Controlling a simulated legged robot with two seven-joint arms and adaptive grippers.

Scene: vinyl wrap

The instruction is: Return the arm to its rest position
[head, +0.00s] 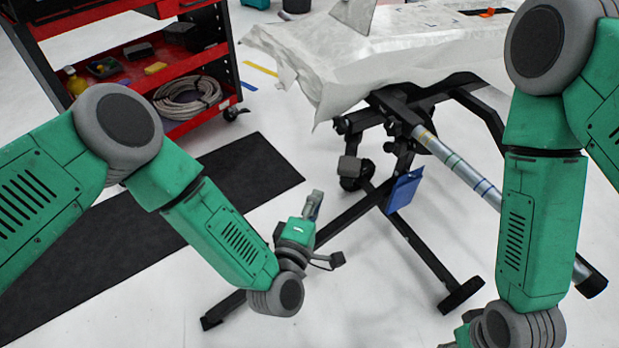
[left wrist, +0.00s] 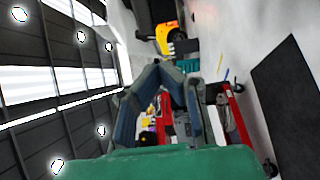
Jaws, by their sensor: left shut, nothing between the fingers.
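My left arm comes in from the left in the head view, bent at the elbow, with its forearm angled down to the right. My left gripper (head: 314,203) points up, shut and empty, over the floor in front of the wrapped table's stand. In the left wrist view its fingers (left wrist: 155,68) arch together at the tips with nothing between them. My right arm hangs down at the right of the head view. Its wrist is at the bottom edge, and the right gripper's fingers are out of the picture.
A table covered with crumpled white wrap (head: 365,65) stands ahead on a black stand (head: 405,215). A blue piece (head: 404,190) hangs from the stand. A red tool cart (head: 190,125) stands at the back left. A black mat (head: 245,170) lies on the floor.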

